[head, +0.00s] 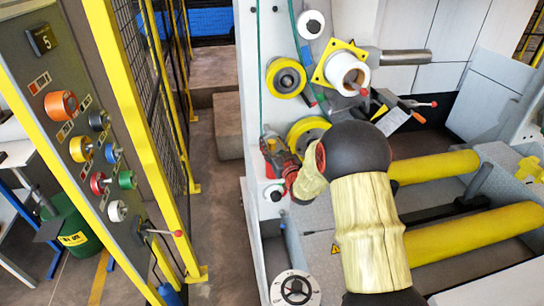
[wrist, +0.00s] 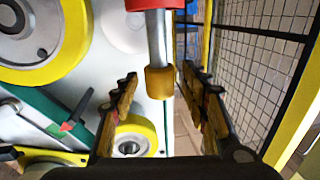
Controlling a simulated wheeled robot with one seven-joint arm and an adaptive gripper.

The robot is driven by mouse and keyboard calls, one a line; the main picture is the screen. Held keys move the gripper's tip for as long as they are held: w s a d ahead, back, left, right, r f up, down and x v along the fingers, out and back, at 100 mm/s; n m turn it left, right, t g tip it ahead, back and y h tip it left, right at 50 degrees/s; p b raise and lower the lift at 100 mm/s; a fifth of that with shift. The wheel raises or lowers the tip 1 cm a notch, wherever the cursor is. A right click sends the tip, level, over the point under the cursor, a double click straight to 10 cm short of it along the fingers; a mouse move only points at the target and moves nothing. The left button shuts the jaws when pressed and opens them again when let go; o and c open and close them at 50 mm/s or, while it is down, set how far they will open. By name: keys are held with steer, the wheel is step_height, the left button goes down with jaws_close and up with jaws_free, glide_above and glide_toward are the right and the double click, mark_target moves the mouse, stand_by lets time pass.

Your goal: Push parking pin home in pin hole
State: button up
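My gripper (head: 268,147) is at the left edge of the white machine panel in the head view, beside the lower yellow roller (head: 308,133). In the wrist view my gripper (wrist: 160,100) is open, with its two fingers wide apart. A grey metal shaft (wrist: 156,38) with a red top and a brass-coloured end, which looks like the parking pin, reaches down between the fingers in that view. Gaps show on both sides of it, and neither finger visibly touches it. I cannot make out the pin hole, and I cannot tell how deep the pin sits.
A control post (head: 85,150) with coloured knobs and a yellow-framed mesh fence (head: 150,90) stand left of the machine. The fence is close on the right in the wrist view (wrist: 265,75). Long yellow rollers (head: 475,232) lie at right. A floor aisle (head: 215,210) is clear.

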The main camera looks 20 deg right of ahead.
steer(key=shift+c, duration=1.1)
steer(key=c, duration=0.7)
jaws_close()
